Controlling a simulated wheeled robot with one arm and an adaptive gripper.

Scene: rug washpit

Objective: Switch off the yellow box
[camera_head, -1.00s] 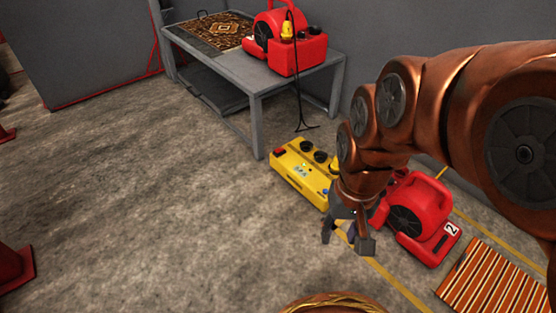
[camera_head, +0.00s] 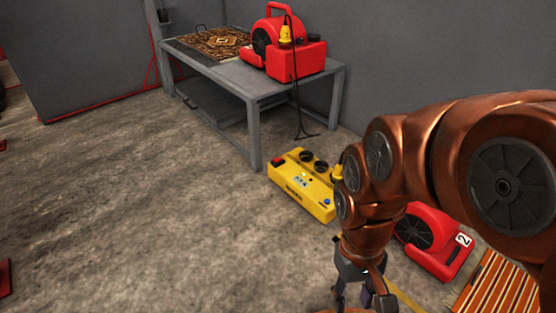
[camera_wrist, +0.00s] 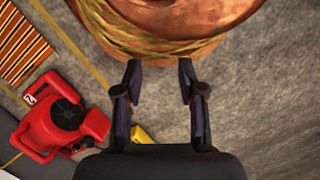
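The yellow box (camera_head: 302,186) lies on the concrete floor in front of the grey table, left of my arm in the head view. Its top carries a red switch (camera_head: 278,162) at the left end, black round sockets and a blue round part near the right end. A yellow plug stands at its back right, partly behind my arm. My gripper (camera_head: 362,300) hangs below and to the right of the box, apart from it. In the wrist view my gripper (camera_wrist: 160,85) has its two fingers spread with nothing between them. Only a small yellow corner (camera_wrist: 140,134) shows there.
A red blower marked 2 (camera_head: 432,240) sits right of my arm, beside a striped rug (camera_head: 500,285). Another red blower (camera_head: 290,45) and a patterned rug (camera_head: 212,43) lie on the table (camera_head: 250,90). The floor left of the box is clear.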

